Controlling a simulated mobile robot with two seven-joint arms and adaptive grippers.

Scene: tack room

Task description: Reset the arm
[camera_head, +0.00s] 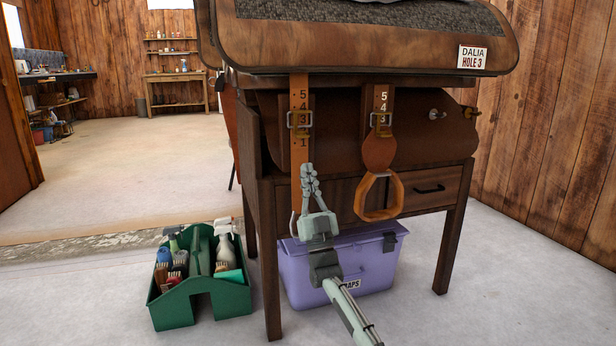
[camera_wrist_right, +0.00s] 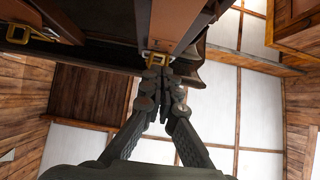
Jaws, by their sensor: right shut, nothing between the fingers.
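My right gripper (camera_head: 307,168) is shut and empty, pointing up in front of the left hanging strap (camera_head: 300,90). In the right wrist view the gripper's fingertips (camera_wrist_right: 160,75) meet just below a brass-coloured buckle (camera_wrist_right: 157,57); I cannot tell whether they touch it. The left strap carries printed numbers and a metal buckle (camera_head: 299,119); its lower end is partly hidden behind my gripper. The right strap (camera_head: 381,98) has a buckle at about the 3 and a wooden stirrup (camera_head: 379,197) hanging from it. My left gripper is out of view.
A brown saddle (camera_head: 350,45) with a "DALIA HOLE 3" card (camera_head: 472,57) sits on a wooden stand (camera_head: 455,225). Below, a purple box (camera_head: 370,262) stands behind my right arm. A green tote (camera_head: 173,315) of brushes and bottles stands left. Floor at right is clear.

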